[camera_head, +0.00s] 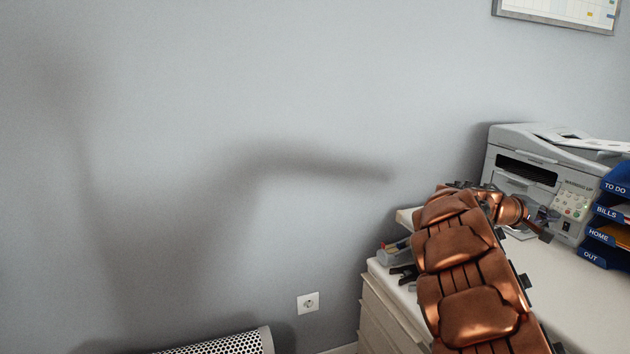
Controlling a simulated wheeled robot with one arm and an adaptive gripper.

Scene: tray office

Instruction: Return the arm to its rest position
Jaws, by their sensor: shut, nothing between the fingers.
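My copper-coloured arm reaches up from the bottom right of the head view and bends to the right at its far end. My gripper (541,234) is at that end, over the white desk and in front of the printer. It is small and dark in this view, shut, with nothing held. The arm hides part of the desk's left side.
A grey printer (540,170) stands on the white desk (585,300) against the wall. Blue letter trays (612,212), labelled TO DO, BILLS, HOME and OUT, stand right of my gripper. A small organiser (394,254) is left of my arm. A perforated white object (235,343) is at the bottom.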

